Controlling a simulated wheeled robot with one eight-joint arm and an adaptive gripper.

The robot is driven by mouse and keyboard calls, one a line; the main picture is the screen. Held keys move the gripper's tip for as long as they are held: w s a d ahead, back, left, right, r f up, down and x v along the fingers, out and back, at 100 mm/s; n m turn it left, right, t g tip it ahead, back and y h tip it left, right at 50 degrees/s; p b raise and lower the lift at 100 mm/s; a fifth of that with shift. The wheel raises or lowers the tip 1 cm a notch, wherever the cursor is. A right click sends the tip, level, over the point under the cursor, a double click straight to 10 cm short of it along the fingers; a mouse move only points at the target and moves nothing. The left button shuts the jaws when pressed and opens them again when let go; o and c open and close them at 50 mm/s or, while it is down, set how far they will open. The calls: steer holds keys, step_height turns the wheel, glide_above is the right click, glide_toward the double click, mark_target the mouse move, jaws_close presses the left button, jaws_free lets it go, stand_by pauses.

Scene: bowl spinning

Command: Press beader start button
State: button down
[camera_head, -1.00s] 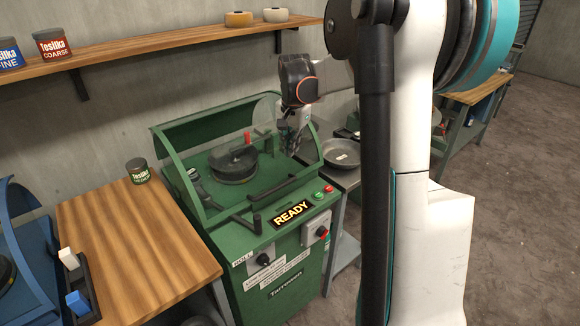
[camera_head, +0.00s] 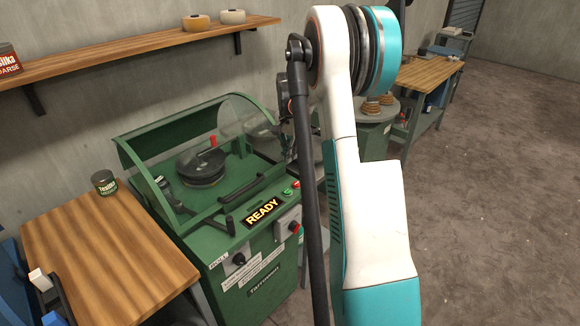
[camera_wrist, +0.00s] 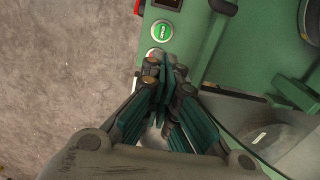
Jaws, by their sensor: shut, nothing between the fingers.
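The green beader (camera_head: 270,285) stands with a lit READY sign (camera_head: 264,212) on its front. The green start button (camera_head: 287,191) is right of the sign, with a red button (camera_head: 296,184) beside it. In the wrist view the green button (camera_wrist: 162,30) is fully visible just beyond my fingertips. The red button (camera_wrist: 151,53) is partly covered by them. My gripper (camera_wrist: 168,62) is shut and empty, its tips over the panel by the red button. I cannot tell whether they touch it. In the head view my arm hides much of the gripper.
A clear guard (camera_head: 243,122) and dark handle (camera_head: 240,195) sit on the beader's top. A second control box with a red knob (camera_head: 294,226) is on its front. A wooden table (camera_head: 110,245) stands left. Open floor (camera_head: 480,200) lies right.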

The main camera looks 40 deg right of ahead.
mark_target(290, 189)
step_height(290, 189, down, 13)
steer(key=b, duration=0.3)
steer(key=shift+r+b, duration=0.15)
steer(key=shift+b, duration=0.15)
